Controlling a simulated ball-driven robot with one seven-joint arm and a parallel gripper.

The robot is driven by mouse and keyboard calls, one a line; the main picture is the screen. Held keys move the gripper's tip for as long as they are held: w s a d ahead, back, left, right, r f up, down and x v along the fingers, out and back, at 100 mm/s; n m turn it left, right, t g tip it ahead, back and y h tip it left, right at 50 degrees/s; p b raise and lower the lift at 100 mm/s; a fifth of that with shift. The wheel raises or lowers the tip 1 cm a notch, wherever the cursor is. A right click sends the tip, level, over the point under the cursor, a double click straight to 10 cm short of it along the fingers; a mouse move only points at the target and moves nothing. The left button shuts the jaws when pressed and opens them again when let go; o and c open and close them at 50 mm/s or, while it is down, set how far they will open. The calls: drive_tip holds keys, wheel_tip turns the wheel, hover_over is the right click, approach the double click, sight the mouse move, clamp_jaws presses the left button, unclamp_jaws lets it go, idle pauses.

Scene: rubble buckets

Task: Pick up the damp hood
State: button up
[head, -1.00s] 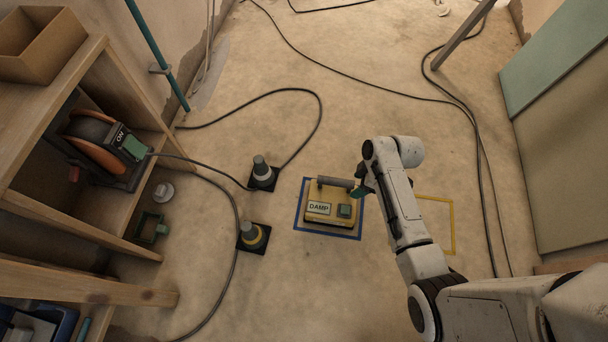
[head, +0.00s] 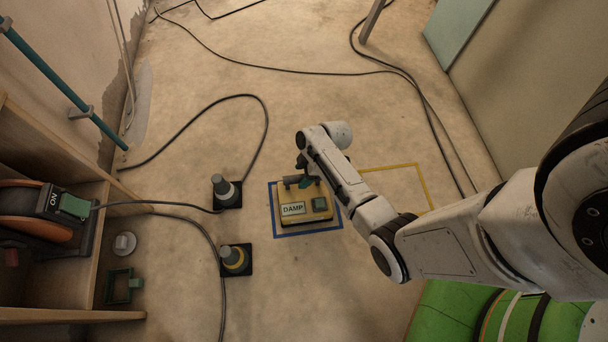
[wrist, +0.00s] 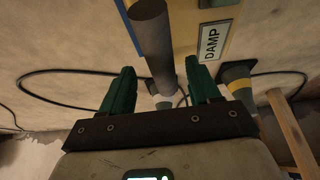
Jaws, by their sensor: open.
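The damp hood (head: 305,205) is a yellow box with a white DAMP label, a green square and a dark grey bar handle (head: 292,181) along its far side. It sits inside a blue taped square on the floor. In the wrist view the handle (wrist: 153,45) stands between the two green fingers of my gripper (wrist: 157,85), which are apart on either side of it. The DAMP label (wrist: 212,42) shows at the upper right there. In the head view my gripper (head: 303,178) is at the handle's right end, partly hidden by my arm.
Two grey cones on dark bases, one (head: 224,190) plain and one (head: 234,259) with a yellow band, stand left of the hood. A black cable (head: 200,118) loops behind them. A wooden shelf (head: 90,240) with a reel is at left. An empty yellow taped outline (head: 423,185) lies right.

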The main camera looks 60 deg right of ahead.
sight(304, 197)
drive_tip(key=b+x, duration=0.2)
drive_tip(key=x, duration=0.1)
drive_tip(key=shift+s+a+f, duration=0.1)
drive_tip(key=shift+f, duration=0.3)
clamp_jaws()
drive_tip(key=shift+r, duration=0.1)
idle(1.0)
